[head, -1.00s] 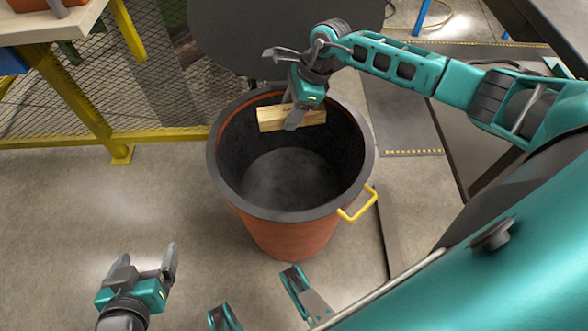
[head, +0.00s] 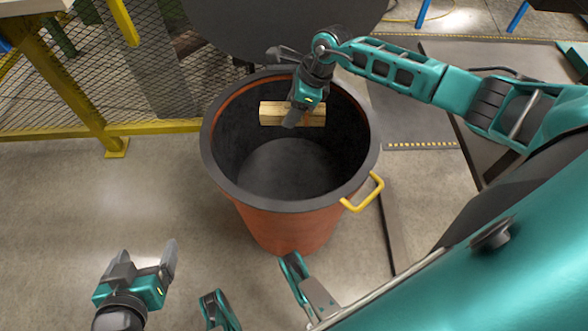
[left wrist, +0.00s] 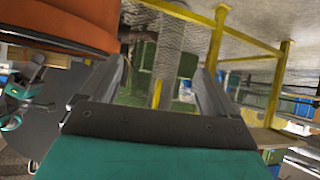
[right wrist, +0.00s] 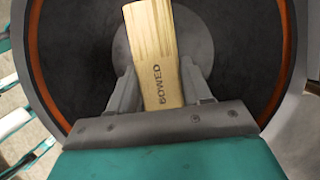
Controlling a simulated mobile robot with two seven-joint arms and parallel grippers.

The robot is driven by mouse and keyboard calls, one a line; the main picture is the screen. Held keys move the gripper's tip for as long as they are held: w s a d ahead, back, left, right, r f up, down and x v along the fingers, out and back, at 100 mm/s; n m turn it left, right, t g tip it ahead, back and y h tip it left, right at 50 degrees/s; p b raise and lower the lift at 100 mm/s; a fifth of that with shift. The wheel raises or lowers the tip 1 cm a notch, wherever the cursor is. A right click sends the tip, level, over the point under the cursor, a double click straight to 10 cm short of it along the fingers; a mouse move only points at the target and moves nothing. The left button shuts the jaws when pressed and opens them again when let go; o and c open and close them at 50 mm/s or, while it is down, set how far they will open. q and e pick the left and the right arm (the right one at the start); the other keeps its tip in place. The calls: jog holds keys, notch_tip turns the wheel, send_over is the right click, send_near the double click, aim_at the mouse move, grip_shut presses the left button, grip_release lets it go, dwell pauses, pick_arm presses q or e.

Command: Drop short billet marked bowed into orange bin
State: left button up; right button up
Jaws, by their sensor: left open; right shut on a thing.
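The short billet (head: 275,113) is a pale wooden block. In the right wrist view the billet (right wrist: 157,55) shows the word BOWED on its face. My right gripper (head: 294,118) is shut on it and holds it over the mouth of the orange bin (head: 285,228), towards the far side. The bin has a dark grey rim and a dark inside, whose visible floor looks empty. In the right wrist view the bin's dark inside (right wrist: 240,60) lies behind the billet. My left gripper (head: 150,262) is open and empty, left of the bin and apart from it.
A yellow handle (head: 364,194) sticks out at the bin's right side. A yellow-framed mesh fence (head: 60,90) stands behind on the left. A dark round surface (head: 285,30) lies beyond the bin. The floor (head: 60,230) at left is clear.

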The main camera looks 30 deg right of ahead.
jog(key=o, duration=1.2)
pick_arm(q)
jog(key=shift+w+d+r, duration=0.25)
jog(key=shift+w+r, duration=0.05)
jog(key=shift+r, duration=0.15)
pick_arm(e)
jog(key=shift+o, duration=0.2)
jog(key=shift+d+r, duration=0.1)
jog(key=p+v, duration=0.2)
jog(key=v, duration=0.4)
jog(key=shift+r, duration=0.15)
jog(key=shift+s+d+r, duration=0.2)
jog(key=shift+r, duration=0.25)
pick_arm(q)
jog(key=shift+s+a+r, duration=0.25)
jog(key=shift+a+r, duration=0.1)
jog(key=shift+r, duration=0.1)
